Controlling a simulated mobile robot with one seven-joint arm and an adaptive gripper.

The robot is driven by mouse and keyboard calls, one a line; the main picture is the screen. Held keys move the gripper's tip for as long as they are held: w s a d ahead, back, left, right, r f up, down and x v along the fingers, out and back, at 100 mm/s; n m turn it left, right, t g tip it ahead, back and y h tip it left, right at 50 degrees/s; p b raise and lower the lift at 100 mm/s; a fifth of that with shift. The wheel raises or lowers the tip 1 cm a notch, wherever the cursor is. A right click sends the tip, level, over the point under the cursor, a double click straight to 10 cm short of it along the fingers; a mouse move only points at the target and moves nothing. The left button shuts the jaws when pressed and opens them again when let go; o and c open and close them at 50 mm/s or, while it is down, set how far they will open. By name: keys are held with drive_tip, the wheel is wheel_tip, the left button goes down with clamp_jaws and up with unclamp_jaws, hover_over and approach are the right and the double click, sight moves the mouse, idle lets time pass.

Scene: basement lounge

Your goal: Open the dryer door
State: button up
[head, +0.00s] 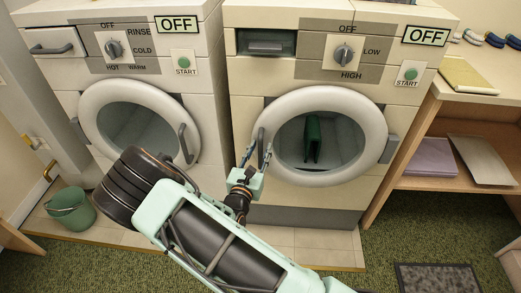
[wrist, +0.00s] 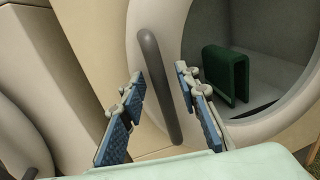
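The dryer (head: 310,90) is the right-hand white machine, with a dial marked OFF, LOW and HIGH. Its round door (head: 375,125) looks shut, with a white ring around a dark window. The dark grey door handle (head: 261,142) is on the door's left side; it also shows in the wrist view (wrist: 154,70) as an upright, slightly tilted bar. My gripper (head: 256,153) is at the handle. In the wrist view my gripper (wrist: 160,108) is open, one blue-padded finger on each side of the handle, with gaps visible. I cannot tell how deep the handle sits between them.
A green folded item (head: 313,140) is inside the dryer. The washer (head: 120,70) stands to the left, its round door shut. A green bucket (head: 72,212) is on the floor at left. A wooden shelf unit (head: 430,130) stands close at right. A dark mat (head: 438,279) lies on the carpet.

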drive_tip(key=shift+w+d, duration=0.1)
drive_tip(key=shift+w, duration=0.3)
drive_tip(key=shift+c, duration=0.5)
clamp_jaws()
